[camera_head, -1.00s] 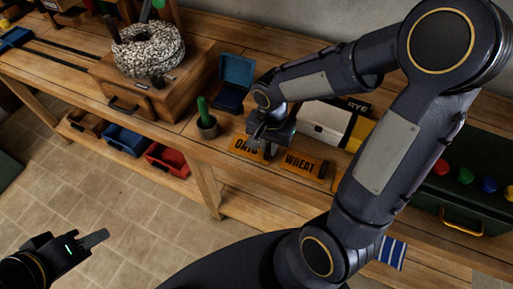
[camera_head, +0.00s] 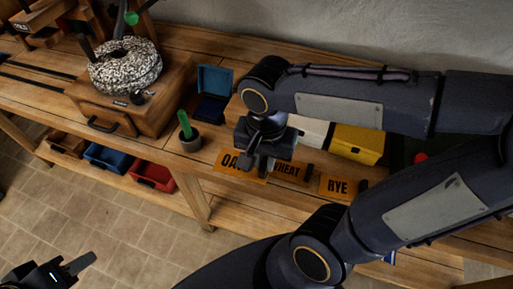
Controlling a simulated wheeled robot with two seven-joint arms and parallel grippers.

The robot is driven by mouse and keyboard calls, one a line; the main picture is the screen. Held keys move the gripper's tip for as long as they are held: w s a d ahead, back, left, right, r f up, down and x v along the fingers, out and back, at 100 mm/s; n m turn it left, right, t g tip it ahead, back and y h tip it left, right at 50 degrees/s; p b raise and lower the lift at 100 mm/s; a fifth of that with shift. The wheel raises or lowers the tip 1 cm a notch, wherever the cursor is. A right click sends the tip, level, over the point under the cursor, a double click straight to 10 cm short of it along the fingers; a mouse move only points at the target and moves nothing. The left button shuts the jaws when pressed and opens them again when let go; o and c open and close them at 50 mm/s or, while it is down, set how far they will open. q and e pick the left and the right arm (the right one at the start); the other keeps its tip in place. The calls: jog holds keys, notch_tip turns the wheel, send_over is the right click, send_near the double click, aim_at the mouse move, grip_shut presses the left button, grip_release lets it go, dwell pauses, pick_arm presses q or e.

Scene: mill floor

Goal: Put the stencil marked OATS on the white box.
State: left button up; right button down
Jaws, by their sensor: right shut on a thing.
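The orange stencil marked OATS (camera_head: 228,162) is at the front of the bench, its right part hidden by my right gripper. My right gripper (camera_head: 260,166) is shut on it; I cannot tell whether the stencil is clear of the bench top. The white box (camera_head: 312,131) stands behind and to the right, mostly hidden by my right arm. The stencils marked WHEAT (camera_head: 292,173) and RYE (camera_head: 337,187) lie to the right of OATS. My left gripper (camera_head: 78,264) is low at the left, over the floor, away from the bench; its jaw opening is unclear.
A yellow box (camera_head: 357,144) stands right of the white box. A grey pot with a green handle (camera_head: 190,143), an open blue box (camera_head: 213,95) and a wooden mill with a speckled stone (camera_head: 125,66) stand to the left. Red and blue bins (camera_head: 152,173) sit below.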

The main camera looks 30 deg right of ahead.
jog(key=s+a+r, duration=0.1)
jog(key=s+r, duration=0.1)
jog(key=s, duration=0.2)
jog(key=w+d+r+p, duration=0.2)
jog(key=d+r, duration=0.5)
jog(key=d, duration=0.7)
jog(key=w+d+f, duration=0.2)
jog(key=d+f, duration=0.1)
jog(key=w+d+f+p, duration=0.1)
jog(key=w+d+f, duration=0.1)
jog(key=w+d, duration=0.1)
jog(key=w+d+f, duration=0.3)
jog(key=d, duration=0.1)
jog(key=shift+w+f+p, duration=0.1)
jog(key=shift+f+p, duration=0.2)
jog(key=shift+p, duration=0.05)
jog(key=shift+w+d+f, duration=0.25)
jog(key=shift+d+f, duration=0.1)
jog(key=shift+f, duration=1.7)
